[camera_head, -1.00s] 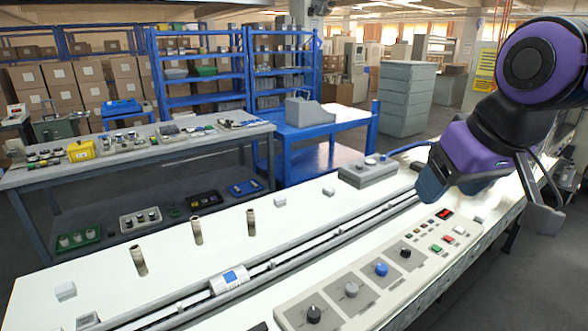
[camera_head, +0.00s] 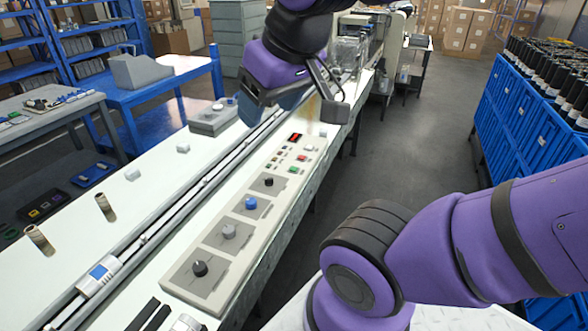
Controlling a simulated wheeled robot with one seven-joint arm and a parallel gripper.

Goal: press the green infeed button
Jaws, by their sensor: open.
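The long beige control panel (camera_head: 226,236) lies along the white machine bed. A green button (camera_head: 293,170) is near its far end, just in front of a red button (camera_head: 302,157). Smaller coloured buttons lie to their left; their labels are too small to read. My gripper (camera_head: 293,110) hangs at the top centre with its fingers apart and nothing seen between them. It appears above and beyond the far end of the panel, not touching the green button.
A red-lit display (camera_head: 296,137) sits at the panel's far end. Black, blue and grey knobs, such as the blue knob (camera_head: 251,203), line the panel. A grey box (camera_head: 214,118) stands across the rail. Blue crates (camera_head: 511,110) with bottles stand right, beyond clear floor.

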